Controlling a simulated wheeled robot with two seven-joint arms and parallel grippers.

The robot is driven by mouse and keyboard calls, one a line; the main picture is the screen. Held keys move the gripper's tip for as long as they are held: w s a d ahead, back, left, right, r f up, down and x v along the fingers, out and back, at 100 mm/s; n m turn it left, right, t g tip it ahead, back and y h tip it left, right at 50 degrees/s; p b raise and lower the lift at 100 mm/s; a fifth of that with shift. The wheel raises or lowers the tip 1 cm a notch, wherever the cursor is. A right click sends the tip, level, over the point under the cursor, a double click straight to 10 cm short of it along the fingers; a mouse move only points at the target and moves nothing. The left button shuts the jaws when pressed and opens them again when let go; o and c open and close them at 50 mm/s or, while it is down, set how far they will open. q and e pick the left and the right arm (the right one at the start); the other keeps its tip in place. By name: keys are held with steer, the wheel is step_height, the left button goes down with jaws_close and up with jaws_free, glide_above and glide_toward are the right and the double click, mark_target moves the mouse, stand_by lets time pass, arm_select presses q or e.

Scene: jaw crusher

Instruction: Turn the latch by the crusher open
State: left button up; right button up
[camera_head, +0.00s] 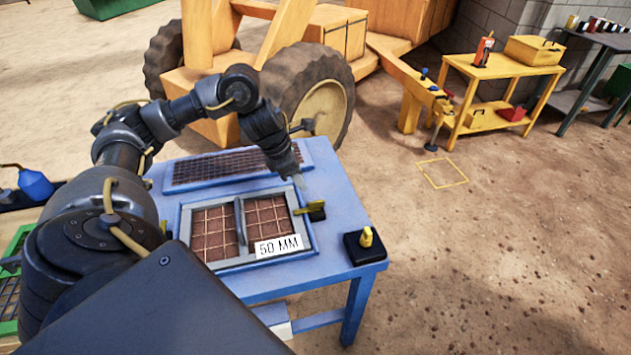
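A small yellow lever (307,209) on a black block sits at the right edge of the framed mesh screen (223,262) on the blue table; it looks like the latch. It lies about flat, its end pointing left over the frame's edge. My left gripper (300,184) points down just above and behind the lever, apparently apart from it. Its fingers are too small to tell whether they are open or shut. A yellow knob (366,237) stands upright on a black box at the table's right corner. My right gripper is out of view.
A white "50 MM" label (279,247) is at the screen's front edge. A second mesh panel (235,165) lies behind. A large yellow wheeled machine (310,95) stands beyond the blue table (340,212). A yellow workbench (500,66) is at back right. Open dirt ground lies right.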

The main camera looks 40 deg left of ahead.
mark_target(314, 202)
arm_select(q)
steer(key=x, duration=1)
steer(key=shift+w+d+f, duration=0.1)
steer(key=shift+f, duration=0.15)
jaws_close()
